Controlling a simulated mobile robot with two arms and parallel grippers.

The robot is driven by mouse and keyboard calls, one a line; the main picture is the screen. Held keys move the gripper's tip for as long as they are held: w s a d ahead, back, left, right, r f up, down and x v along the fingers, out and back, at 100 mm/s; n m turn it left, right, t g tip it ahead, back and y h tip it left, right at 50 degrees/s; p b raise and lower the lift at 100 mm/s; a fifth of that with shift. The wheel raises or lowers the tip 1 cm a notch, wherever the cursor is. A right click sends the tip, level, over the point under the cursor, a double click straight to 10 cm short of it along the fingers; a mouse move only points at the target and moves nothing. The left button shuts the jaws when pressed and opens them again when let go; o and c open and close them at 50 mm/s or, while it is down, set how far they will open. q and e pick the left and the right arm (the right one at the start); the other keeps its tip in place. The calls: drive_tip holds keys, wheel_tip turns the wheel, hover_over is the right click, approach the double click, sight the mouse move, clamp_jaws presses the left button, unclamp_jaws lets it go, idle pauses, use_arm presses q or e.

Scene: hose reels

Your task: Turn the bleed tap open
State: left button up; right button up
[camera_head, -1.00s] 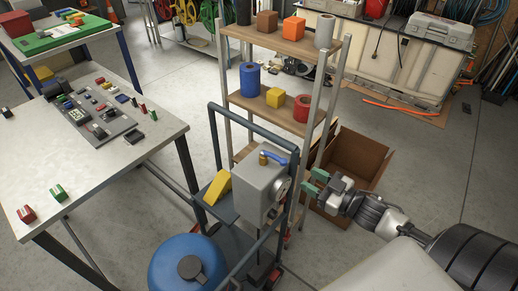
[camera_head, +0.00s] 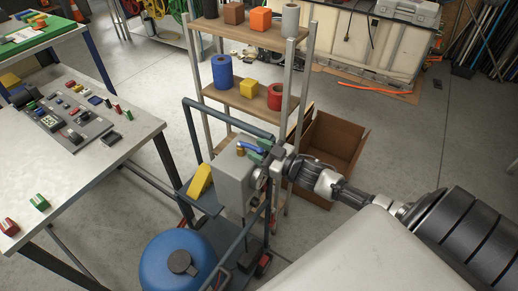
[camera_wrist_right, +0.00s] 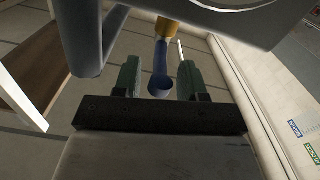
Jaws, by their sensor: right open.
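The bleed tap has a brass body (camera_head: 240,151) and a blue lever (camera_head: 249,148), on top of a grey box (camera_head: 231,182) on the blue-framed cart. In the right wrist view the blue lever (camera_wrist_right: 160,72) lies between my green fingers, with the brass body (camera_wrist_right: 167,30) beyond it. My right gripper (camera_head: 261,150) is at the lever's end; in the wrist view (camera_wrist_right: 160,80) its jaws are open, with gaps on both sides of the lever. The fingers partly hide the lever's end in the head view. My left gripper is not in view.
The cart's frame (camera_head: 187,135) rises close beside the box, and its bar also shows near my fingers in the wrist view (camera_wrist_right: 87,40). A blue tank (camera_head: 160,262) stands in front. A shelf (camera_head: 262,98) and a cardboard box (camera_head: 335,145) are behind. A workbench (camera_head: 100,150) is at left.

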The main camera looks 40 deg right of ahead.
drive_tip(key=shift+w, duration=0.1)
clamp_jaws()
drive_tip(key=n+y+b, duration=0.1)
drive_tip(key=d+n+g+y+b, duration=0.1)
drive_tip(key=n+g+y+b, duration=0.1)
drive_tip(key=y, duration=0.1)
drive_tip(key=shift+w+d, duration=0.25)
drive_tip(key=shift+w, duration=0.15)
